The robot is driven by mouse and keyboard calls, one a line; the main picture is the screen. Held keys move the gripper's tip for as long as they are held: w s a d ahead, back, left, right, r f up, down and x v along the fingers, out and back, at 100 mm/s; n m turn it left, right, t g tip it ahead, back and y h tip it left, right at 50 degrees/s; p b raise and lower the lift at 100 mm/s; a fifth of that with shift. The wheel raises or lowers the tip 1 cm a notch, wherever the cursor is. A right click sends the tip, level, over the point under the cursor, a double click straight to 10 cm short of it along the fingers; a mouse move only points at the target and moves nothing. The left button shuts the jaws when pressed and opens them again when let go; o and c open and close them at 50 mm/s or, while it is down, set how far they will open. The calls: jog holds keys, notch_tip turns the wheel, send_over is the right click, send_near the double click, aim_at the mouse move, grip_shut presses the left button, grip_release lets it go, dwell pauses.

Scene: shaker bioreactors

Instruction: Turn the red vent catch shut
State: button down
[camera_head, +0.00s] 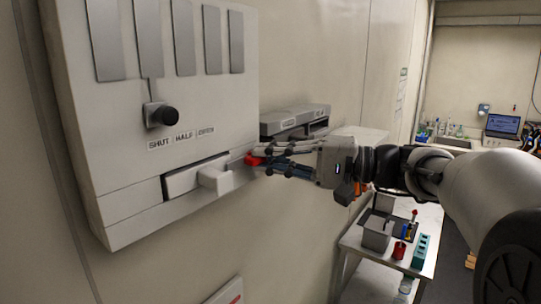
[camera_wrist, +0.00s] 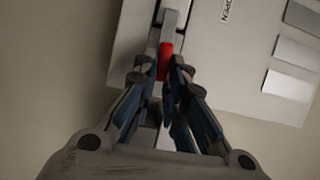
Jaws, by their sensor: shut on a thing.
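The red vent catch (camera_head: 253,160) sits at the right end of a pale drawer-like bar low on a wall-mounted grey panel (camera_head: 120,205). My gripper (camera_head: 262,157) reaches in from the right, and its fingertips are closed around the red catch. In the wrist view the red catch (camera_wrist: 165,61) stands between the two fingers of my gripper (camera_wrist: 165,72). The fingertips hide part of the catch. A pale handle (camera_head: 216,180) sticks out from the bar just left of the catch.
A black knob (camera_head: 161,114) sits above labels reading SHUT, HALF and OPEN (camera_head: 180,138). A grey box (camera_head: 295,120) is fixed on the wall behind my gripper. A bench with a grey bin (camera_head: 377,233) and a teal rack (camera_head: 421,251) stands below my arm.

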dwell(0.4)
jog(key=c, duration=1.6)
grip_release()
jog(key=shift+c, duration=0.2)
jog(key=v, duration=1.2)
jog(key=shift+f, duration=0.2)
